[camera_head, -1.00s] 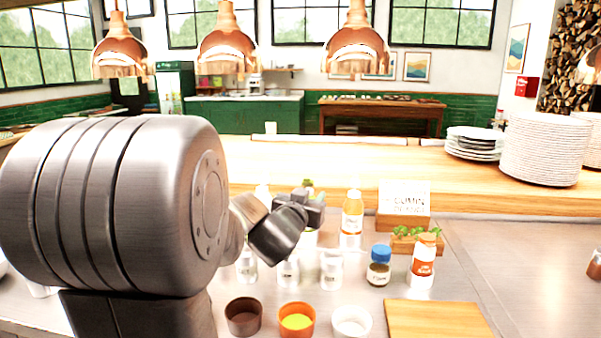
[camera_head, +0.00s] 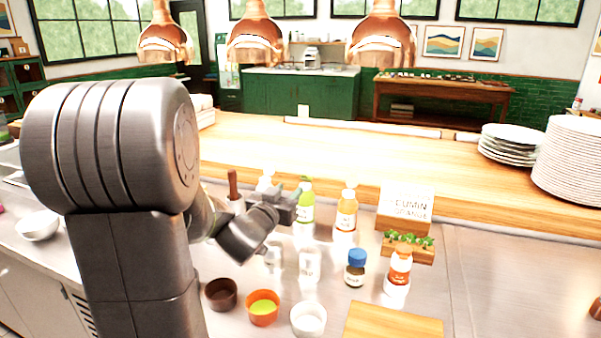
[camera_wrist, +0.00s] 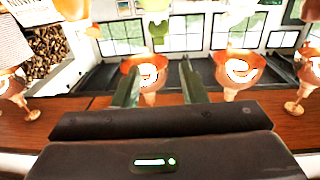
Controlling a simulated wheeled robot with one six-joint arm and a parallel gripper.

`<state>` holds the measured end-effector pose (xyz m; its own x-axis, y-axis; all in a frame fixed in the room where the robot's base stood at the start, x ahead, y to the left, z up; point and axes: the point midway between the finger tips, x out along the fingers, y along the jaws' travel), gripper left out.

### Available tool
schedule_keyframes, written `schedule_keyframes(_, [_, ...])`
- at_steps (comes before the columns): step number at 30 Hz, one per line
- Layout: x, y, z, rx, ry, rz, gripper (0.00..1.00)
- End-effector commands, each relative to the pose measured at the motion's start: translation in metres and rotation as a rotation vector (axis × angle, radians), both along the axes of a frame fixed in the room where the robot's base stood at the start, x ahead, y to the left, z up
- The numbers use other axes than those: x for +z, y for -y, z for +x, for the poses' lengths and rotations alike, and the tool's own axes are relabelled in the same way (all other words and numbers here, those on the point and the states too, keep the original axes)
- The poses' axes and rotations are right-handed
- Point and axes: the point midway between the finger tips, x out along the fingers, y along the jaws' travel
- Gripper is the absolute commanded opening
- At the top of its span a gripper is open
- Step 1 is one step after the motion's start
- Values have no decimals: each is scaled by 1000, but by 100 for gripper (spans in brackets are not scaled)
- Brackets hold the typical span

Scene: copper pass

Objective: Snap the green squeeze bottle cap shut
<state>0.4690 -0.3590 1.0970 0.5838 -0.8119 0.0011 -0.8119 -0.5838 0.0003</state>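The green squeeze bottle (camera_head: 306,212) stands upright on the steel counter in the head view, in the row of bottles by the wooden ledge. Its green top (camera_head: 305,184) shows above the gripper; whether the cap is open is too small to tell. My gripper (camera_head: 288,206) is at the bottle's left side, its tips overlapping the bottle's edge in the picture; contact cannot be told. In the wrist view, which looks upside down, my gripper (camera_wrist: 158,72) has its two fingers apart with nothing between them. A pale green shape (camera_wrist: 157,30), likely the bottle's top, lies beyond the fingertips.
An orange bottle (camera_head: 346,212) stands close right of the green one. A blue-capped jar (camera_head: 356,268), a white-and-orange bottle (camera_head: 399,268) and small bowls (camera_head: 262,308) stand nearer. A cutting board (camera_head: 395,325) lies at the front.

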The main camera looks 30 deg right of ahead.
Motion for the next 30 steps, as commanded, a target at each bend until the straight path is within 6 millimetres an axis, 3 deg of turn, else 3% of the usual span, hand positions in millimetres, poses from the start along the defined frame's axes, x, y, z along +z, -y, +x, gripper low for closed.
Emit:
schedule_keyframes(9, [0, 55, 39, -1, -1, 0, 38])
schedule_keyframes(15, [0, 80, 57, 0, -1, 1, 38])
schedule_keyframes(21, [0, 91, 66, 1, -1, 1, 38])
schedule_keyframes(30, [0, 92, 67, 1, -1, 1, 38])
